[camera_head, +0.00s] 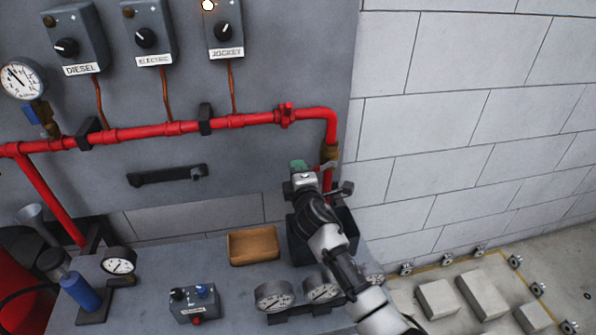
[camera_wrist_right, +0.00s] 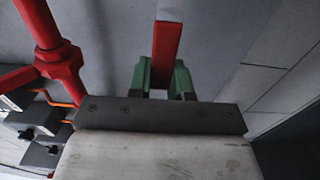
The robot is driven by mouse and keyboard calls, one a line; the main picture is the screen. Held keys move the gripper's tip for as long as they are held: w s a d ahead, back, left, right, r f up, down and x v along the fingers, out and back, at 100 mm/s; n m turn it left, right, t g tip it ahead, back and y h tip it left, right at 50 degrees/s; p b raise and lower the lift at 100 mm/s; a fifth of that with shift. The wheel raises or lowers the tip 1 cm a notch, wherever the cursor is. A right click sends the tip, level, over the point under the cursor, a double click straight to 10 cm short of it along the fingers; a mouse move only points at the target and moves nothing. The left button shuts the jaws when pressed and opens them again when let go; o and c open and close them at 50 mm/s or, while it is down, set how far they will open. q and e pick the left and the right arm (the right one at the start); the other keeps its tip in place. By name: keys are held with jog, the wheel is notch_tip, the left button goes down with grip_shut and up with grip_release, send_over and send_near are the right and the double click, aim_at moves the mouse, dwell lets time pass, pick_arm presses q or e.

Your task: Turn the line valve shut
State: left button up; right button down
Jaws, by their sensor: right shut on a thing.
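The line valve's brass body (camera_head: 330,153) sits on the red pipe at the right, below the pipe's downward bend. In the right wrist view a red bar (camera_wrist_right: 167,50), which looks like the valve's lever, stands between the green fingertips of my right gripper (camera_wrist_right: 161,82). The gripper is shut on it. In the head view my right gripper (camera_head: 300,166) is just left of the brass body and hides the lever and the lower pipe. My left gripper is in neither view.
A red pipe (camera_head: 170,129) runs along the grey panel below three control boxes; the JOCKEY box (camera_head: 224,25) has a lit lamp. A black bar handle (camera_head: 168,175) is below. The bench holds a brown tray (camera_head: 254,246), gauges (camera_head: 274,296) and a switch box (camera_head: 195,303).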

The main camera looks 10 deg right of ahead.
jog(key=shift+f, duration=0.1)
jog(key=c, duration=1)
grip_release()
jog(key=s, duration=1)
jog(key=shift+s+d, duration=0.2)
jog(key=shift+s, duration=0.2)
